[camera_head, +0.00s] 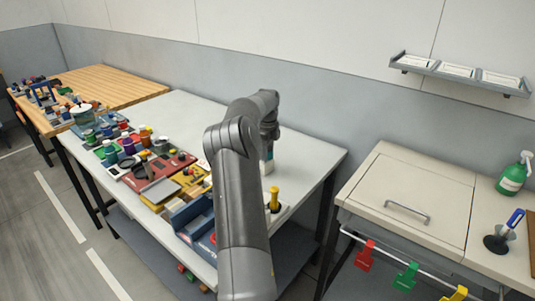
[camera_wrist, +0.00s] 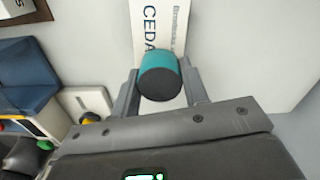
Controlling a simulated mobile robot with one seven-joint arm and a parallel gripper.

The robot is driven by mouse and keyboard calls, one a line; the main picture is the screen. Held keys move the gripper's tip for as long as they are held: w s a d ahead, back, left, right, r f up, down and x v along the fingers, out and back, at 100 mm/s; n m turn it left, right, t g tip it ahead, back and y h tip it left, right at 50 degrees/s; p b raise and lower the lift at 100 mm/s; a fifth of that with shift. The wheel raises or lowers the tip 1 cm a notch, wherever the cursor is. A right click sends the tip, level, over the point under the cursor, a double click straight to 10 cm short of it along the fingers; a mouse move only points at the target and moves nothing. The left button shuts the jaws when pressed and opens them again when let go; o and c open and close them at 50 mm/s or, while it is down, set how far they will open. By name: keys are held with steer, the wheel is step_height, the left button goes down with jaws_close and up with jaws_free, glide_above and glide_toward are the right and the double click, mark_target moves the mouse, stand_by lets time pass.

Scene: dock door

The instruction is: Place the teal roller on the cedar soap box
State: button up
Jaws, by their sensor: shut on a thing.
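The teal roller (camera_wrist: 160,72) is a short cylinder with a teal side and a dark end, seen between the fingers in the wrist view. My gripper (camera_wrist: 160,80) is shut on it. The cedar soap box (camera_wrist: 151,32) is a white box lettered "CEDA…", directly beyond the roller in that view. The roller covers part of the box and its lettering. I cannot tell whether the roller touches the box. In the head view my arm hides most of this spot, and the gripper's fingers do not show clearly.
A yellow post (camera_head: 274,197) on a white base stands near the table's front edge. A blue bin (camera_head: 187,213) is left of my arm. A cream cabinet (camera_head: 415,190) stands further right.

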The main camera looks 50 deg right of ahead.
steer(key=shift+f, duration=0.55)
steer(key=shift+f, duration=0.15)
steer(key=o, duration=1.1)
steer(key=shift+c, duration=0.2)
step_height(320, 180, up, 12)
steer(key=shift+f, duration=0.25)
steer(key=shift+r, duration=0.4)
